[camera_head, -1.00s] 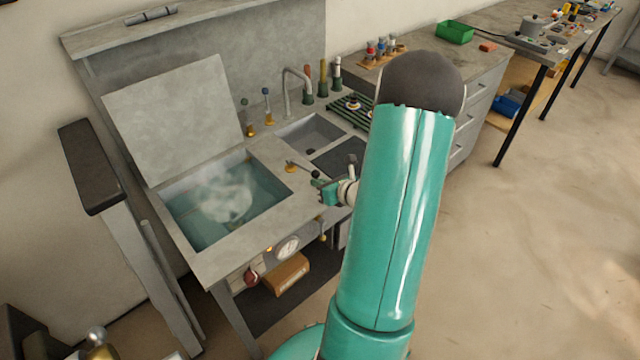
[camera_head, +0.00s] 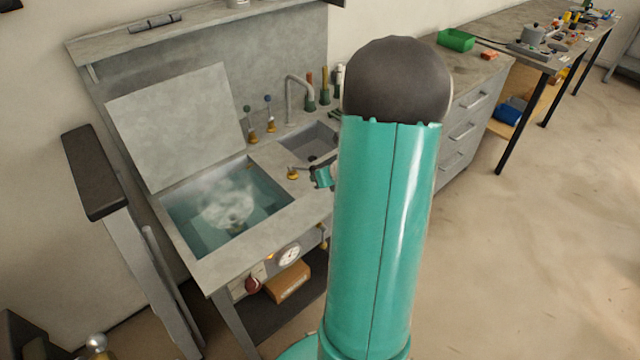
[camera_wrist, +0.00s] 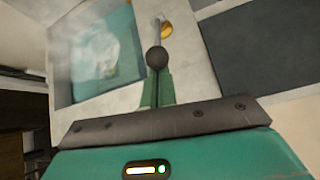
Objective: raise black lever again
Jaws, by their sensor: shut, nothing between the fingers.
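The black lever has a dark ball knob (camera_wrist: 157,57) and a thin rod running to a brass base (camera_wrist: 165,28) in the wrist view. In the head view its brass base (camera_head: 292,174) sits on the counter right of the bath, and the rod leans low to the right. My gripper (camera_wrist: 157,74) has its green fingers shut and empty, their tips right at the knob. I cannot tell whether they touch it. In the head view my gripper (camera_head: 318,177) shows partly beside my arm, which hides the rest.
A steaming water bath (camera_head: 180,240) with a raised lid (camera_head: 170,125) lies left of the lever. Two upright levers, one blue-knobbed (camera_head: 268,112) and one green-knobbed (camera_head: 249,122), stand behind. A tap (camera_head: 300,90) and sink (camera_head: 312,143) are to the right.

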